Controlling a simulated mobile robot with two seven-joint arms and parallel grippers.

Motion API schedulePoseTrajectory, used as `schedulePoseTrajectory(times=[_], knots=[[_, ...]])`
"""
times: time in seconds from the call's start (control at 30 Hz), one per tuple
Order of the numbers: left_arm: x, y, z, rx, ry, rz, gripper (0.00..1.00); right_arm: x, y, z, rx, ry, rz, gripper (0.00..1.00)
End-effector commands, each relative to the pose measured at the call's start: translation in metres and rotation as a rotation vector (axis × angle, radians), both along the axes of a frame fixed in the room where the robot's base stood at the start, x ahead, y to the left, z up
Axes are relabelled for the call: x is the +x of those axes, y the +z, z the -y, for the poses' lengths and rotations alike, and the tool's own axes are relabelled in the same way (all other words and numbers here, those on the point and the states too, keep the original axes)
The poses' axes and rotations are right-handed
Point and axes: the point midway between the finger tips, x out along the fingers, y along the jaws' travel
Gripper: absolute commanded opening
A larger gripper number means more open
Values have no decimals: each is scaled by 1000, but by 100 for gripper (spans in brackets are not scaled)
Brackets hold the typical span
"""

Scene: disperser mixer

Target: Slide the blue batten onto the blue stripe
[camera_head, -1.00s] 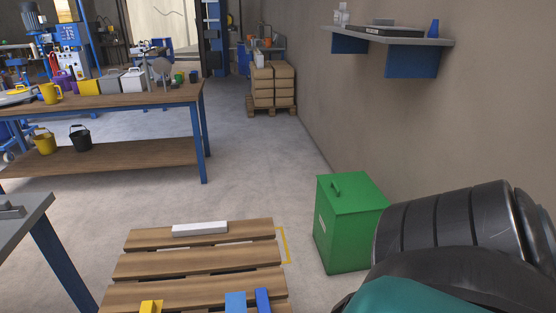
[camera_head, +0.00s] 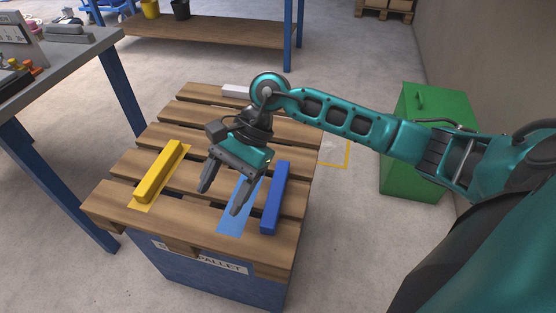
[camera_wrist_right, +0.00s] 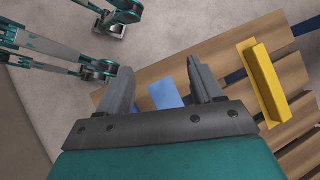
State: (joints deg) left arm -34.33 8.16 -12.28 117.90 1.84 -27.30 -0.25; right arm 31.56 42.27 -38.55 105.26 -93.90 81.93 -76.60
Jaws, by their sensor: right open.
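The blue batten (camera_head: 275,198) lies flat on the wooden pallet (camera_head: 105,202), near its right edge in the head view. The blue stripe (camera_head: 231,219) is a flat light-blue band on the boards just left of the batten, with bare wood between them at the near end. My right gripper (camera_head: 221,201) is open and empty, pointing down above the stripe. One finger hides part of the stripe. In the wrist view, the stripe (camera_wrist_right: 166,95) shows between the open fingers (camera_wrist_right: 163,78), and a finger hides most of the blue batten's area. My left gripper is not seen.
A yellow batten (camera_head: 160,171) lies on a yellow stripe at the pallet's left. A white batten (camera_head: 236,91) lies at the far end. A green bin (camera_head: 430,145) stands to the right, and a grey table (camera_head: 85,55) to the left. Gaps run between the boards.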

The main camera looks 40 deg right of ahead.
Motion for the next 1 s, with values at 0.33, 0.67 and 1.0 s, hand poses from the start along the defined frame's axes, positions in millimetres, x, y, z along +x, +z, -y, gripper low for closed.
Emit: schedulePoseTrajectory(times=[0.33,0.67,1.0], knots=[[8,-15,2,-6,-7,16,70,41,-6,140,-632,267,211,66],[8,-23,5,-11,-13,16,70,41,-45,146,-655,276,206,66],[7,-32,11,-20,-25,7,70,41,-109,145,-653,276,208,66]])
